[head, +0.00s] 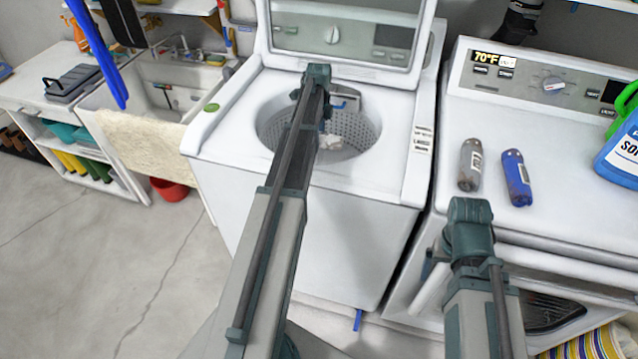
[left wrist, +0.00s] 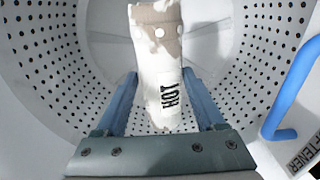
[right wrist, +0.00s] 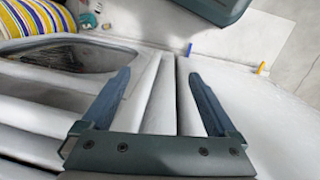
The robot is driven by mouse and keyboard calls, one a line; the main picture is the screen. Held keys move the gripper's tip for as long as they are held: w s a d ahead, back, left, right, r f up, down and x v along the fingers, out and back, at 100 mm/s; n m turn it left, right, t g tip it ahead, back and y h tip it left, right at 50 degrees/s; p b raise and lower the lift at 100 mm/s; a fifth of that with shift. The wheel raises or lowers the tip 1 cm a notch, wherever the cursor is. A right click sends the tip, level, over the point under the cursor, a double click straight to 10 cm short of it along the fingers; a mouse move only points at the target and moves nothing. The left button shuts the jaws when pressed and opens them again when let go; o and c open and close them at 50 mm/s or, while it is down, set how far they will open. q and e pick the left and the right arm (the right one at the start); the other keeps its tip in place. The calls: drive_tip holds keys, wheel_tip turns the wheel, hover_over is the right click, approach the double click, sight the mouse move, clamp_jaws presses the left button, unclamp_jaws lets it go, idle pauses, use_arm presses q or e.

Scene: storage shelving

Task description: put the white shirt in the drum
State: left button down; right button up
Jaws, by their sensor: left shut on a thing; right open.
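The open drum (head: 268,132) of the top-loading washer has a perforated metal wall, which also shows in the left wrist view (left wrist: 60,75). My left gripper (left wrist: 160,75) reaches down inside the drum and is shut on a white cloth piece, which I take as the white shirt (left wrist: 152,48). It hangs between the fingers, with a small round button-like spot and the dark word HOT on it. In the head view a small pale part of the shirt (head: 329,142) shows within the drum beside my arm. My right gripper (right wrist: 160,76) is open and empty in front of the dryer.
The washer's lid (head: 345,35) stands open behind the drum.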

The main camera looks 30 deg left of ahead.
use_arm(q)
drive_tip(key=shift+f, duration=0.3)
wheel_tip(320, 180, down, 10)
drive_tip(key=b, duration=1)
drive_tip(key=shift+f, duration=0.1)
drive_tip(key=shift+f+b, duration=0.4)
drive_tip(key=shift+b, duration=0.3)
drive_tip(key=shift+c, duration=1.9)
unclamp_jaws()
drive_tip(key=shift+s+d, duration=0.1)
drive_tip(key=o, duration=0.4)
drive_tip(key=shift+s, duration=0.1)
drive_tip(key=shift+d, duration=0.1)
